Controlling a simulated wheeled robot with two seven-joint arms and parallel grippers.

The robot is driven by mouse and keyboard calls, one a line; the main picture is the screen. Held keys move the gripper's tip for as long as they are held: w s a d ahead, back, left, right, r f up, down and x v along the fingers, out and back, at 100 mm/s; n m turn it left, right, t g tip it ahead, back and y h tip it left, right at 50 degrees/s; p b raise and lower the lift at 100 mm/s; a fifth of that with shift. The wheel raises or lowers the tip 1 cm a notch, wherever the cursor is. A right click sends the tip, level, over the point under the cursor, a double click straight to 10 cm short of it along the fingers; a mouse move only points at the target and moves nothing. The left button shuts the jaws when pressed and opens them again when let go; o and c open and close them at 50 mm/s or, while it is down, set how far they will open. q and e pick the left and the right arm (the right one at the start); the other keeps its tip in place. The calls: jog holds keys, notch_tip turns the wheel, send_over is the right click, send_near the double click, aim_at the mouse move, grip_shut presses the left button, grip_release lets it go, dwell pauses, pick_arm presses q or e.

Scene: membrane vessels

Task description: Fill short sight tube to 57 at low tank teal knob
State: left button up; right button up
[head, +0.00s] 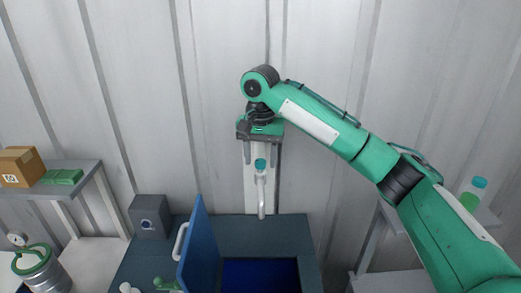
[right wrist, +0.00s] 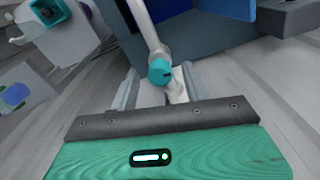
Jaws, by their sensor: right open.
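A teal knob (head: 261,164) sits on a white upright fitting above a white pipe (head: 262,197) at the wall. It also shows in the right wrist view (right wrist: 161,71), with the pipe beyond it. My right gripper (head: 261,157) comes down from above, open and empty, its fingers on either side of the knob. In the right wrist view the knob lies between the fingertips (right wrist: 160,80); I cannot tell whether they touch it. I cannot make out a sight tube or its scale. My left gripper is not in view.
A blue panel (head: 199,246) stands upright beside a blue recess (head: 261,273) in the dark bench (head: 245,232). A grey box (head: 150,217) stands to its left. A shelf at left holds a cardboard box (head: 20,167). A bottle (head: 472,195) stands at right.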

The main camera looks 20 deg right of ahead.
aim_at(261, 161)
notch_tip(261, 161, up, 14)
jog(key=b, duration=0.2)
jog(key=shift+b, duration=0.3)
jog(key=shift+f, duration=0.1)
dwell(0.5)
